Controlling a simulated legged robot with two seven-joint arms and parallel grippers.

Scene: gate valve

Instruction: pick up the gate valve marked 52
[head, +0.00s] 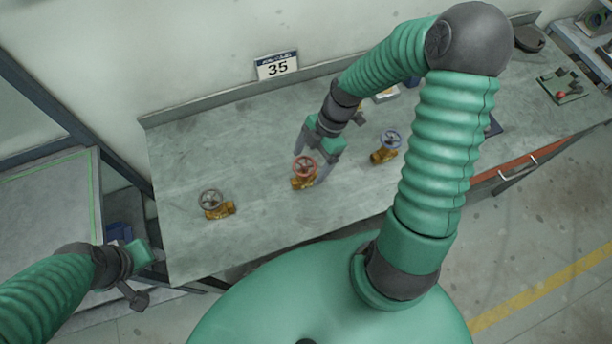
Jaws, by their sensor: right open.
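Three brass gate valves stand on the grey workbench (180,150). One has a red handwheel (304,172), one a blue handwheel (388,145), and one a dark grey handwheel (214,204). No number 52 is readable on any of them. My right gripper (312,168) is open, reaching down at the red-wheeled valve, with its fingers on either side of it or just behind it; I cannot tell if they touch. My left gripper (152,254) is at the lower left, beside the bench's left edge, away from the valves; its fingers are too small to read.
My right arm covers part of the bench's right side. A green tray with small parts (563,86) lies at the far right.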

